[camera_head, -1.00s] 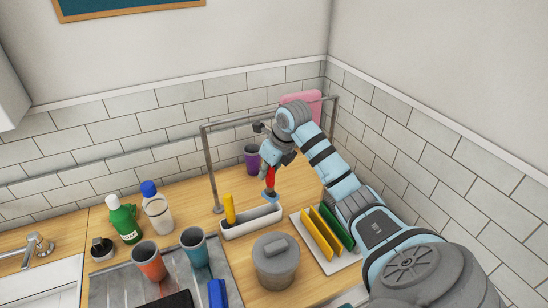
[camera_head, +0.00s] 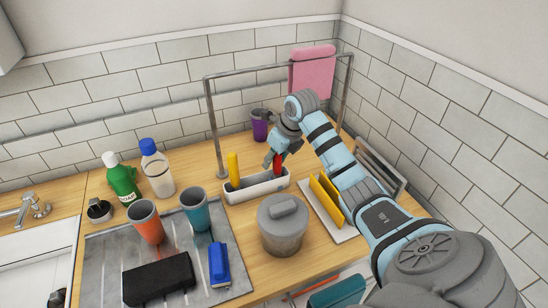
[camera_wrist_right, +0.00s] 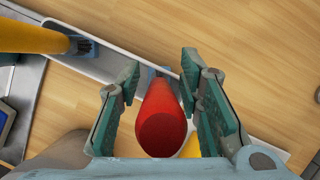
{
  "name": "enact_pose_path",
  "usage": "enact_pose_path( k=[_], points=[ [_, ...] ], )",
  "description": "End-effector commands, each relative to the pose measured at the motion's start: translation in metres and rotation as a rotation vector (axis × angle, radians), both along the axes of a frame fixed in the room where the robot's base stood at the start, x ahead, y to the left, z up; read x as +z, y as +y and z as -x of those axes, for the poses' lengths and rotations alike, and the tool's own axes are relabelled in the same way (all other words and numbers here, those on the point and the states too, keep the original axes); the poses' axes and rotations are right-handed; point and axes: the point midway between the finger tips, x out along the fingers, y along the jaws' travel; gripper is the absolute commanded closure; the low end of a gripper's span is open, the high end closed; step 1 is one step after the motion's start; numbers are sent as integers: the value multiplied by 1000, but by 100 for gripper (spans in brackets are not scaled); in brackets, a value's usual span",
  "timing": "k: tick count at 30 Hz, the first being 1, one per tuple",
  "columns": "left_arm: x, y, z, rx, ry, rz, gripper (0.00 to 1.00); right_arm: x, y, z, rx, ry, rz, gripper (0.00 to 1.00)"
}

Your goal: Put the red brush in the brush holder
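The red brush (camera_head: 278,164) stands at the right end of the white brush holder (camera_head: 243,191), its lower part hidden by the holder's wall. A yellow-handled brush (camera_head: 233,167) stands at the holder's left end. My right gripper (camera_head: 277,156) is over the red brush. In the right wrist view, my right gripper's fingers (camera_wrist_right: 160,85) are spread on either side of the red handle (camera_wrist_right: 162,120), with a visible gap at the left finger. A bit of the blue brush head shows beyond the handle. My left gripper is not in view.
A metal rail frame (camera_head: 213,130) arches behind the holder, with a pink cloth (camera_head: 313,72) on it. A grey lidded pot (camera_head: 283,228) stands in front, and a rack with a yellow board (camera_head: 325,198) to the right. A purple cup (camera_head: 260,124) is behind.

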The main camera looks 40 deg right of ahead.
Motion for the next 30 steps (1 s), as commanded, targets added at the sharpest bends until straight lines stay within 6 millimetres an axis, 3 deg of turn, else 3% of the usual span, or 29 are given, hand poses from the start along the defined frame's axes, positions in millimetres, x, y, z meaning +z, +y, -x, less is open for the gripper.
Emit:
enact_pose_path(
  k=[6,10,21,25,30],
  points=[
    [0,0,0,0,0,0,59,1,0,0,0,0,0,66],
    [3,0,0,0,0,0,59,12,-1,2,1,-3,1,66],
    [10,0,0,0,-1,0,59,101,-5,38,-1,-3,2,66],
    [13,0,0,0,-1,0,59,115,-5,45,0,-1,1,66],
    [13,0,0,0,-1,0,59,115,-5,46,0,0,0,66]
  ],
)
